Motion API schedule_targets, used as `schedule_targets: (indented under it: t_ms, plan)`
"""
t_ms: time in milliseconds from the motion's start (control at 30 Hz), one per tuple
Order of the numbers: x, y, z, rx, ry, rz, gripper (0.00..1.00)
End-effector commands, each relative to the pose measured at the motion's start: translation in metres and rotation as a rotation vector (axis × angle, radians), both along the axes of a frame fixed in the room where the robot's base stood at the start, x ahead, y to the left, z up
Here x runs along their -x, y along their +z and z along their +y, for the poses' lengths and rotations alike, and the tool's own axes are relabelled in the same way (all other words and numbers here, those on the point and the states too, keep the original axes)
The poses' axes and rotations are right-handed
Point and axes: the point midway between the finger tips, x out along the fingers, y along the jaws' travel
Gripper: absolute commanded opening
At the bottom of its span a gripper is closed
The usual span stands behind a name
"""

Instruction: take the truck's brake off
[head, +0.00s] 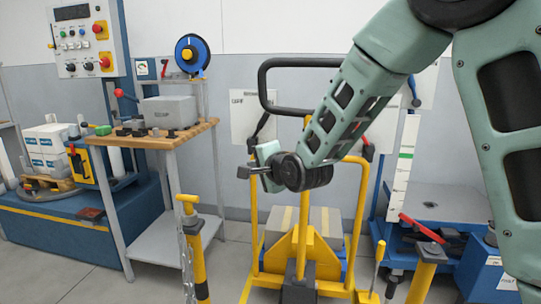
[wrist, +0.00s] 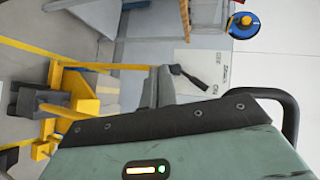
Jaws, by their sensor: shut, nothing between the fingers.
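The truck (head: 256,215) has a yellow tube frame with a black loop handle (head: 272,100) on top and stands in the middle of the head view. A black-gripped lever (head: 261,127) hangs at the handle's left side; it also shows in the wrist view (wrist: 188,76). A red-ended lever (head: 368,151) is at the right side, partly behind my arm. Which part is the brake I cannot tell for sure. My gripper (head: 245,172) is shut and empty, in front of the truck's left upright and below the black lever. It also shows in the wrist view (wrist: 163,88).
A wooden-topped bench (head: 155,138) with a grey box (head: 168,112) stands left. Yellow posts stand in front at left (head: 192,240) and right (head: 425,270), the left one with a chain. A blue platform (head: 440,205) is at right.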

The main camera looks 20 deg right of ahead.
Motion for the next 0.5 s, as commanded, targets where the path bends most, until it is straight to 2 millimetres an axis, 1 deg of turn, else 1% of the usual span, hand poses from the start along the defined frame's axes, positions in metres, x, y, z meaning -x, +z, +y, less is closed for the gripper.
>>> schedule_targets:
  t_ms: [33, 100, 200, 300, 333, 400, 500]
  plan:
    - [-0.02, -0.028, -0.025, -0.102, -0.074, -0.074, 0.0]
    - [-0.039, -0.034, -0.055, -0.242, -0.148, -0.186, 0.0]
    - [-0.055, -0.038, -0.09, -0.406, -0.205, -0.327, 0.0]
    - [-0.062, -0.039, -0.115, -0.522, -0.225, -0.432, 0.0]
    - [-0.063, -0.038, -0.121, -0.547, -0.226, -0.456, 0.0]
    - [-0.064, -0.038, -0.13, -0.591, -0.227, -0.495, 0.0]
    - [-0.064, -0.035, -0.136, -0.621, -0.223, -0.523, 0.0]
